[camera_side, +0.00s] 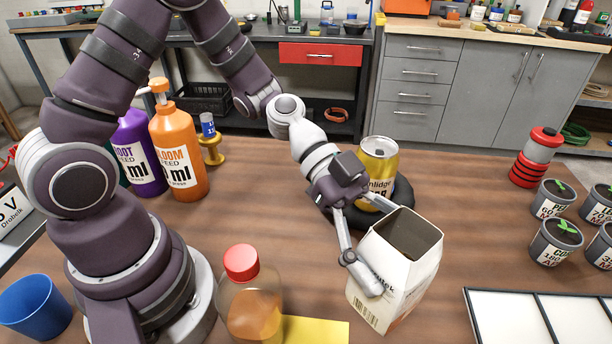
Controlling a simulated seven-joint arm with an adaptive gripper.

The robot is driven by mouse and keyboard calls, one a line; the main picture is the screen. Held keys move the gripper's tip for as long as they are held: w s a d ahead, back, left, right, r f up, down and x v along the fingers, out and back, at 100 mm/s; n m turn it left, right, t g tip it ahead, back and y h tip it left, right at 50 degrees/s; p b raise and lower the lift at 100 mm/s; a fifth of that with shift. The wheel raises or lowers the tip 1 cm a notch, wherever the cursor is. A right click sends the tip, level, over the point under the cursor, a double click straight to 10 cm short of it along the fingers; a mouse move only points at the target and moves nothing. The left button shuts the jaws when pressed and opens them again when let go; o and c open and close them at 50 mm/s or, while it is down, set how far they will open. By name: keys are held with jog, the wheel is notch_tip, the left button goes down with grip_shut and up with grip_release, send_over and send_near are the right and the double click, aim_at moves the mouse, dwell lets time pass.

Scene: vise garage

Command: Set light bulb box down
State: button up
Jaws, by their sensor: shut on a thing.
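The light bulb box (382,285) is a white carton with an open, dark top and some print on its sides. It is right of centre on the wooden table's near half and looks slightly tilted. My gripper (384,246) reaches it from the upper left and is shut on it. One finger lies along its left face and the other goes to its far side, partly hidden. I cannot tell whether the box's bottom touches the table.
A gold can (379,160) in a black ring (402,190) stands close behind the box. A red-capped bottle (250,305) and yellow paper (315,331) are left. A white divided tray (505,318) and several potted seedlings (552,240) are right. Table (460,220) between is clear.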

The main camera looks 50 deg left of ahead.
aim_at(377, 303)
notch_tip(377, 303, down, 9)
jog(key=shift+r, duration=0.1)
dwell(0.3)
jog(key=o, duration=1.1)
jog(key=shift+o, duration=0.2)
jog(key=s+a+r+n+t+y, duration=0.2)
jog(key=a+r+n+y, duration=0.4)
jog(key=a+n, duration=0.3)
jog(key=s+a+r+n+t+y, duration=0.2)
jog(key=a+r+n+t+y, duration=0.1)
jog(key=a+r+n+y, duration=0.4)
jog(key=a+r+n, duration=0.2)
jog(key=a, duration=0.1)
jog(key=shift+s+a+t, duration=0.3)
jog(key=shift+s+a, duration=0.05)
jog(key=shift+s, duration=0.05)
